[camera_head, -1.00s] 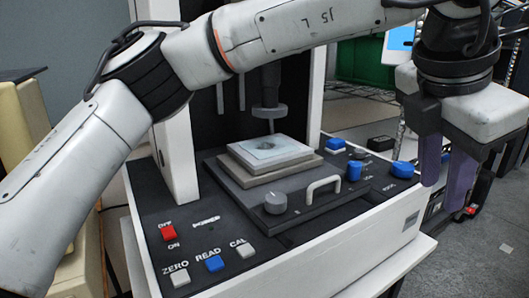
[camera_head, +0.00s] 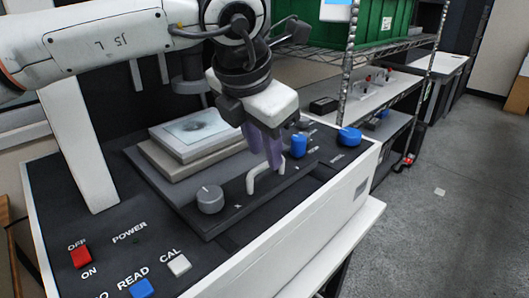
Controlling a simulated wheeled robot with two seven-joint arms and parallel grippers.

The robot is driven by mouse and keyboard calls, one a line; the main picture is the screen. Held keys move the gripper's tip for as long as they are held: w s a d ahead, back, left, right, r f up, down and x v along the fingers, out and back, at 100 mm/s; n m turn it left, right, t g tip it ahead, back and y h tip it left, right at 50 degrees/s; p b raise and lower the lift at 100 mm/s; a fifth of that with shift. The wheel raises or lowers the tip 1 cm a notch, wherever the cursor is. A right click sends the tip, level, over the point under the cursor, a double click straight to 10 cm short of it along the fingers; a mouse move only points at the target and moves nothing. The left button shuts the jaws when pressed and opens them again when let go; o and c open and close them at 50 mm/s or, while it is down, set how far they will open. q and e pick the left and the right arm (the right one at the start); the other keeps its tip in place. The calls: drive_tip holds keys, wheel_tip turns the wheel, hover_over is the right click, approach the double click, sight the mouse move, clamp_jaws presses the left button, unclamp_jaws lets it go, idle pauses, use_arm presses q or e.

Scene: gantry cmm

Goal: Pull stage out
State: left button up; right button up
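The stage is a dark grey sliding plate (camera_head: 222,222) on the front deck of the measuring machine. It carries stacked light grey plates (camera_head: 190,165), a grey round knob (camera_head: 209,199) and a white loop handle (camera_head: 262,180) at its front edge. My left gripper (camera_head: 273,158) reaches down from above with two purple fingers at the handle's right part. The fingers look apart from each other. They overlap the handle's top in the picture, and I cannot tell whether they touch it. My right gripper is out of view.
The deck (camera_head: 130,262) has a red power switch (camera_head: 81,257), a blue READ button (camera_head: 142,288), a white CAL button (camera_head: 179,264) and blue knobs (camera_head: 349,136) right of the handle. A wire shelf with a green crate (camera_head: 380,20) stands behind. Open floor lies right.

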use_arm(q)
drive_tip(key=shift+x, duration=1.1)
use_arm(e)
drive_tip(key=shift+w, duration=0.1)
use_arm(q)
clamp_jaws()
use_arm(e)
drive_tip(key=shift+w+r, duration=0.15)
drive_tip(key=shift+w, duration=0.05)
